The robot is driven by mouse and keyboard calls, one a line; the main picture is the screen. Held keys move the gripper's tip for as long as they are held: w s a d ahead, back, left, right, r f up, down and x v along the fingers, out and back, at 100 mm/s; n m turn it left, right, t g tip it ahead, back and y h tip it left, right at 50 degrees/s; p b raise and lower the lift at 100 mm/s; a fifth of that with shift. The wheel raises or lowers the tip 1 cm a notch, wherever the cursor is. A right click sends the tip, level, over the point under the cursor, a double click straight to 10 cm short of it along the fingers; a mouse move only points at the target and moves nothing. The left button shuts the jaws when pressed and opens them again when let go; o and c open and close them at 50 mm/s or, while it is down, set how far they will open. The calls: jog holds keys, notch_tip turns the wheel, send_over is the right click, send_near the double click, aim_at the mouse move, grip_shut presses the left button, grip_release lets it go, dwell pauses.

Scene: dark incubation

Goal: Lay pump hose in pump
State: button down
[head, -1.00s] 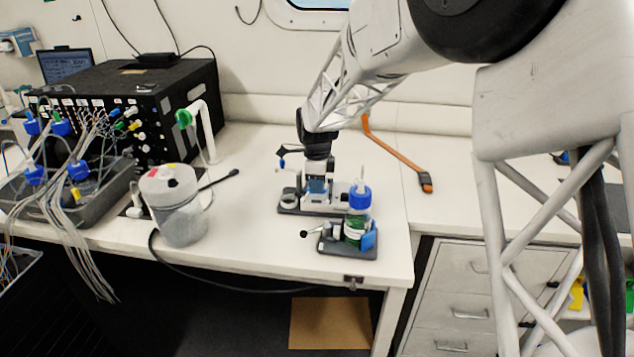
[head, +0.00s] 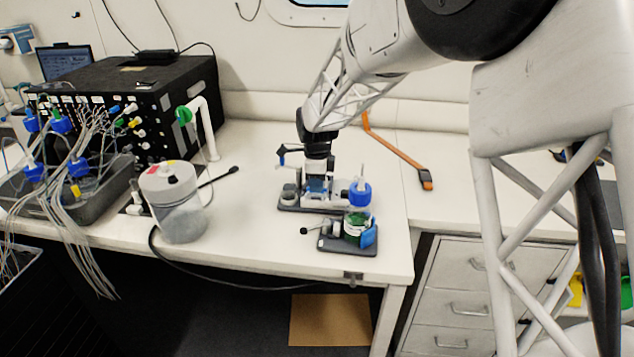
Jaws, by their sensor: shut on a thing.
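My gripper (head: 318,177) points straight down over the small pump unit (head: 338,201) near the right end of the white bench. The pump unit has white parts on a dark grey base. My gripper is shut on the pump hose, but the hose is too thin and too covered by the fingers to make out. A blue patch shows between or just behind the fingertips. I cannot tell whether the hose lies in the pump. A blue cap (head: 360,194) stands at the pump's right, above a jar of green liquid (head: 353,229) on its own dark base.
A grey lidded canister (head: 178,210) stands to the left. A black instrument box (head: 160,85) and a grey tray (head: 110,190) with tubes are farther left. An orange bar (head: 400,152) lies behind right.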

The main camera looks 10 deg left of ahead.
jog(key=shift+f, duration=0.6)
dwell(1.0)
jog(key=c, duration=1.1)
grip_release()
jog(key=shift+c, duration=0.3)
jog(key=shift+r, duration=0.1)
jog(key=shift+r, duration=2.85)
